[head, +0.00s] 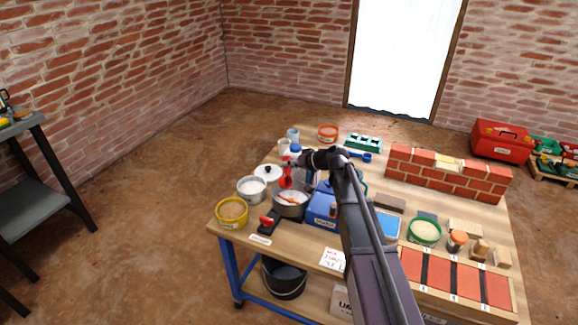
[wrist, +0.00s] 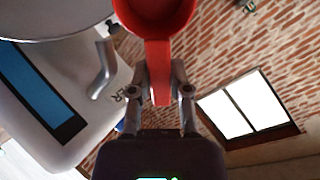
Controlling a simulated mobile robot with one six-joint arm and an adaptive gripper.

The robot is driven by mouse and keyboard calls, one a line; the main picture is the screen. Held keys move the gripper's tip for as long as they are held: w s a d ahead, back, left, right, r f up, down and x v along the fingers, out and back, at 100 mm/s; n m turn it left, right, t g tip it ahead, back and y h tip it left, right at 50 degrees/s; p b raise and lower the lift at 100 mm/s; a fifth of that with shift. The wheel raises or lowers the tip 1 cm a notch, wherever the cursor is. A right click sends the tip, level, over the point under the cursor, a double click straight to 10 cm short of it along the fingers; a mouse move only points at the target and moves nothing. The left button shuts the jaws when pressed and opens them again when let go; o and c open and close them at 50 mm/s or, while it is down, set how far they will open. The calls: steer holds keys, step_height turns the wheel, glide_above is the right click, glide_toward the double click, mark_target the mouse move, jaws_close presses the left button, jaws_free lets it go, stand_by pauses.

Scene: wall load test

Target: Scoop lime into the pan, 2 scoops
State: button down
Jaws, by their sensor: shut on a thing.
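My gripper (head: 293,166) is shut on the handle of a red scoop (head: 286,179). The wrist view shows the fingers (wrist: 160,88) on both sides of the handle, with the bowl of the red scoop (wrist: 157,15) beyond them. In the head view the scoop is above or beside a grey metal pan (head: 292,211); the exact gap is unclear. A red and white item shows inside the pan. A white tub (head: 252,195) with pale powder, possibly the lime, stands left of the pan. I cannot tell whether the scoop carries anything.
A yellow tub (head: 232,222) of tan material is at the table's left corner. A blue box (head: 321,212) stands right of the pan. A brick wall piece (head: 446,175) occupies the right rear. The wrist view shows a pale device with a dark screen (wrist: 38,85).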

steer(key=shift+r+p, duration=1.8)
steer(key=shift+r, duration=0.15)
steer(key=shift+s+f, duration=0.1)
